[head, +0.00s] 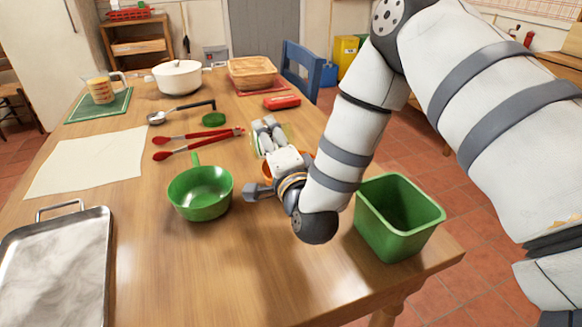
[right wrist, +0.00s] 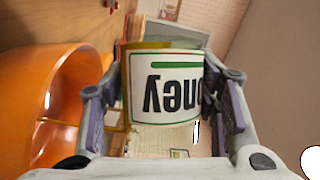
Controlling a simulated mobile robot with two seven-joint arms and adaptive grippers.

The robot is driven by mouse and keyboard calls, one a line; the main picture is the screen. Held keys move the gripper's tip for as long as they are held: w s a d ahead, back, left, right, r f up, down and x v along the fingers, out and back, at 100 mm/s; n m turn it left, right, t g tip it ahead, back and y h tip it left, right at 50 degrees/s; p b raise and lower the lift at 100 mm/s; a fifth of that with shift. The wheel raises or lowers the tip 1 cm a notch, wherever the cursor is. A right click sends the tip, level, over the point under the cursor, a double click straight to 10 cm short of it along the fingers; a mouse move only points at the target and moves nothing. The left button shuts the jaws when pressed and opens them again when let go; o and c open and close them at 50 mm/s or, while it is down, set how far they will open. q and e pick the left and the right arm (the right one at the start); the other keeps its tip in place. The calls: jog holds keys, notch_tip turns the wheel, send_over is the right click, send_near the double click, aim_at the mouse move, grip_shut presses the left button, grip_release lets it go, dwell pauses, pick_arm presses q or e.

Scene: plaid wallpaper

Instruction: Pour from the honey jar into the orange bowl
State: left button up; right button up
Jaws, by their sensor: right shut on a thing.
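My right gripper (head: 268,130) is shut on the honey jar (right wrist: 165,90), above the table beside the orange bowl. In the right wrist view the jar sits between both fingers, its white "honey" label upside down. The jar looks tipped well over relative to the bowl. In the head view it is mostly hidden by the gripper. The orange bowl (right wrist: 65,85) fills the left of the right wrist view, close to the jar. In the head view only bits of its orange rim (head: 267,170) show behind my wrist. No flowing honey is visible. My left gripper is not in view.
A green pan (head: 201,196) is left of my wrist, and a green bin (head: 400,222) stands at the table's right edge. Red tongs (head: 190,142), a ladle (head: 180,112) and a green lid (head: 214,119) lie beyond. A metal tray (head: 55,265) is front left. The front middle is clear.

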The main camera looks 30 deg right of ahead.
jog(key=shift+r+m, duration=0.2)
jog(key=shift+m, duration=0.2)
jog(key=shift+s+d+m, duration=0.1)
jog(key=shift+m, duration=0.2)
jog(key=shift+r+t, duration=0.1)
jog(key=shift+t, duration=0.2)
jog(key=shift+s+d+r+m+t+h, duration=0.1)
jog(key=shift+d+r+m+t+h, duration=0.1)
jog(key=shift+m, duration=0.35)
jog(key=shift+s+d+r+m+t+h, duration=0.1)
jog(key=shift+r+m+t+h, duration=0.1)
jog(key=shift+m, duration=0.35)
dwell(0.3)
jog(key=shift+s+d+r+m+t+h, duration=0.15)
jog(key=shift+d+m+h, duration=0.1)
jog(key=shift+m, duration=0.5)
jog(key=shift+s+d+r+m+t+h, duration=0.15)
jog(key=shift+m+h, duration=0.15)
jog(key=shift+m, duration=0.4)
jog(key=shift+s+d+r+m+h, duration=0.15)
jog(key=shift+m+h, duration=0.1)
jog(key=shift+m, duration=0.5)
dwell(0.4)
